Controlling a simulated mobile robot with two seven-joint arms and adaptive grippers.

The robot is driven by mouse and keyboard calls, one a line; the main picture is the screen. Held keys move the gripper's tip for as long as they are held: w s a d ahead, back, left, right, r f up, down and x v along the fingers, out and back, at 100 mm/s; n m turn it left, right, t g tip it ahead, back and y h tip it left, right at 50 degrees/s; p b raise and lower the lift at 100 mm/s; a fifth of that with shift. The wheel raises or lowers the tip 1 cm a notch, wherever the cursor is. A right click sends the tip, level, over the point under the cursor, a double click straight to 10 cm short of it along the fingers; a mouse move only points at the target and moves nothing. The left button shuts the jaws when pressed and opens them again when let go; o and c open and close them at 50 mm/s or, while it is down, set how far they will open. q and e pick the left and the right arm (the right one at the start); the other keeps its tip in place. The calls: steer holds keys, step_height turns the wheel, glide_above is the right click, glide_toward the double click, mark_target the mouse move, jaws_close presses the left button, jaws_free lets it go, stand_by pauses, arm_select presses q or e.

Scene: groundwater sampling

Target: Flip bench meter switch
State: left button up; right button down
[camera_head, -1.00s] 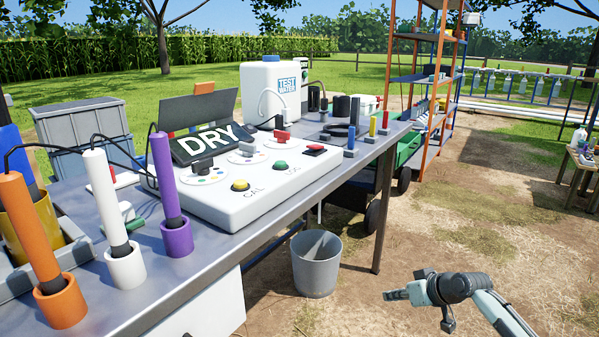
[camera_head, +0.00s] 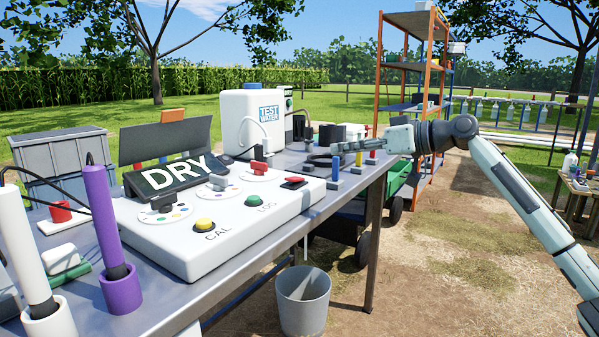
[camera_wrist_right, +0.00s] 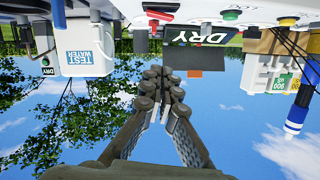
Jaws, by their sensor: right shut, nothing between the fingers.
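The bench meter (camera_head: 215,235) is a white console on the metal table, with a tilted display (camera_head: 172,176) reading DRY. A red switch (camera_head: 294,183) sits at its right end, beside the green LOG button (camera_head: 254,201) and the yellow CAL button (camera_head: 204,223). Dark knobs and a red-topped knob stand on its top. My right gripper (camera_head: 345,147) is shut and empty, raised right of the meter and apart from the switch in the picture. In the right wrist view its fingers (camera_wrist_right: 163,92) are together, and the display (camera_wrist_right: 203,36) appears upside down. My left gripper is not in view.
Purple (camera_head: 105,235) and white (camera_head: 22,235) probes stand in cups at the table's left. A TEST WATER tank (camera_head: 235,125) stands behind the meter. Small colored posts (camera_head: 335,170) stand right of it. A grey bucket (camera_head: 303,300) is below; an orange shelf (camera_head: 380,60) stands behind.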

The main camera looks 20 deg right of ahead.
steer(key=p, duration=0.2)
glide_above(295, 179)
steer(key=d, duration=0.2)
step_height(295, 179, down, 2)
steer(key=shift+f, duration=0.15)
step_height(295, 179, down, 3)
steer(key=shift+s+a+r, duration=0.1)
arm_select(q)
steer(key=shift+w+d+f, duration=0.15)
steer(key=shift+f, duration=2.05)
arm_select(e)
steer(key=shift+s+a+f, duration=0.1)
steer(key=shift+f, duration=0.6)
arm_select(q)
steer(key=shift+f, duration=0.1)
